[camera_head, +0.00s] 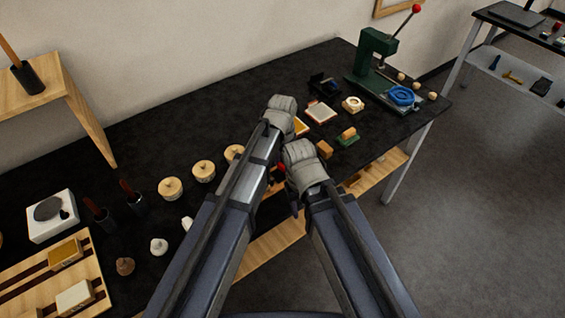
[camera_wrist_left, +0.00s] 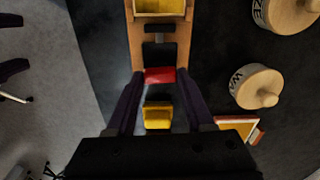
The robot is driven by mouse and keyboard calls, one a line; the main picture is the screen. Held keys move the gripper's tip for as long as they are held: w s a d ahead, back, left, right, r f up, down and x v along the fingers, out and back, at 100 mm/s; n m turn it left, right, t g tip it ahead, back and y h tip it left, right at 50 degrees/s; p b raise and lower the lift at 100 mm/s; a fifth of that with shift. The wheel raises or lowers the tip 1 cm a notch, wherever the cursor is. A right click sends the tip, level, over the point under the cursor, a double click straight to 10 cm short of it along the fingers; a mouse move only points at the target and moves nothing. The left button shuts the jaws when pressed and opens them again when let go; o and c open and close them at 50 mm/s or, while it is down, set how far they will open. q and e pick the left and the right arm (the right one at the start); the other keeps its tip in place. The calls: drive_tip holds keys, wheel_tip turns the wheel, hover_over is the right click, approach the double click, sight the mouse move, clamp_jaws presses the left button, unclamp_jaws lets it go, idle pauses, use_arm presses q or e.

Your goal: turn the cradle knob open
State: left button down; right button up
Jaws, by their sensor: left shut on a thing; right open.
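The cradle (camera_wrist_left: 147,38) is a narrow wooden stand at the table's edge in the left wrist view, with a yellow tray-like part at its top. Its red knob (camera_wrist_left: 160,75) sits between the fingertips of my left gripper (camera_wrist_left: 160,78), which is shut on it. A bit of red (camera_head: 280,168) shows between my arms in the head view. A yellow block (camera_wrist_left: 158,116) lies nearer the left wrist camera. My right gripper (camera_head: 293,205) is open and mostly hidden below its wrist, right beside my left arm. My arms cover most of the cradle in the head view.
Round lidded wooden pots (camera_head: 204,171) stand on the black table left of my arms. A green press (camera_head: 375,60) and small parts stand at the far right. A wooden rack (camera_head: 30,285) and white scale (camera_head: 52,215) are at the left. Floor lies beyond the front edge.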

sight(282, 165)
use_arm(q)
drive_tip(key=shift+m, duration=0.6)
drive_tip(key=shift+c, duration=1.4)
unclamp_jaws()
drive_tip(key=shift+r, duration=0.1)
wheel_tip(282, 165, up, 8)
drive_tip(key=p, duration=0.8)
drive_tip(key=shift+f, duration=0.2)
